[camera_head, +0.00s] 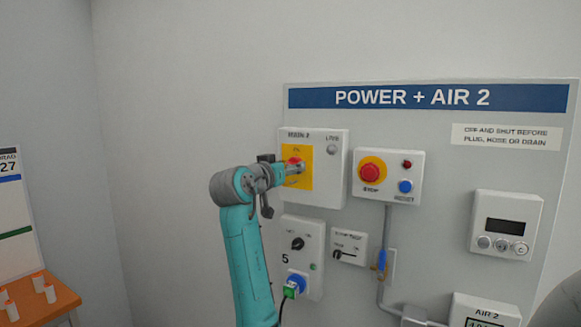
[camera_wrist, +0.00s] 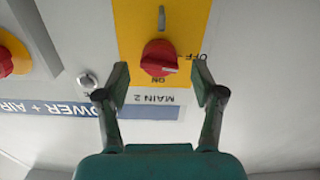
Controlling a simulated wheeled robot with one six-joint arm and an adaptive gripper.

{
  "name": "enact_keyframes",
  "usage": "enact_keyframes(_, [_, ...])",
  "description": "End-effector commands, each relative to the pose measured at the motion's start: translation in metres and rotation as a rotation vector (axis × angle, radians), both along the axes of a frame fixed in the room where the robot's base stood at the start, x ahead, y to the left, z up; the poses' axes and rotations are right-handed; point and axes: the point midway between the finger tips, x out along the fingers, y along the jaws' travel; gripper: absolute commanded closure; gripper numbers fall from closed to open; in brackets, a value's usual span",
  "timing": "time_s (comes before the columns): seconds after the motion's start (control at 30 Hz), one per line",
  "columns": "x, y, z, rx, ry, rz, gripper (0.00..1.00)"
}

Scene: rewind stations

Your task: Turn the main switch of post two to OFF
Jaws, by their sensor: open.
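The MAIN 2 box (camera_head: 325,180) is on the POWER + AIR 2 board, with a yellow plate and a red rotary switch (camera_wrist: 158,54). In the wrist view, which is upside down, ON is printed below the knob and OFF to its right. My gripper (camera_wrist: 162,74) is open, with one finger on each side of the knob and gaps visible. In the head view my gripper (camera_head: 290,172) is at the box and partly covers the switch.
Right of the box are a red stop button (camera_head: 370,172) and a blue reset button (camera_head: 405,186). Below are a socket box (camera_head: 314,258) with a green plug (camera_head: 290,290) and a small selector box (camera_head: 349,247). A display unit (camera_head: 506,225) is farther right.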

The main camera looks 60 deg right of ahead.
Motion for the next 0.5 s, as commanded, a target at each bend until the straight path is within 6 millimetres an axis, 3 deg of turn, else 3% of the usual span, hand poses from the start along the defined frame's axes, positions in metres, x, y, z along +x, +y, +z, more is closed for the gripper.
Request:
enact_keyframes(0.2, [0.001, -0.017, 0.0, 0.001, 0.0, -0.001, 0.32])
enact_keyframes(0.5, [0.002, -0.02, 0.0, 0.0, -0.001, 0.0, 0.32])
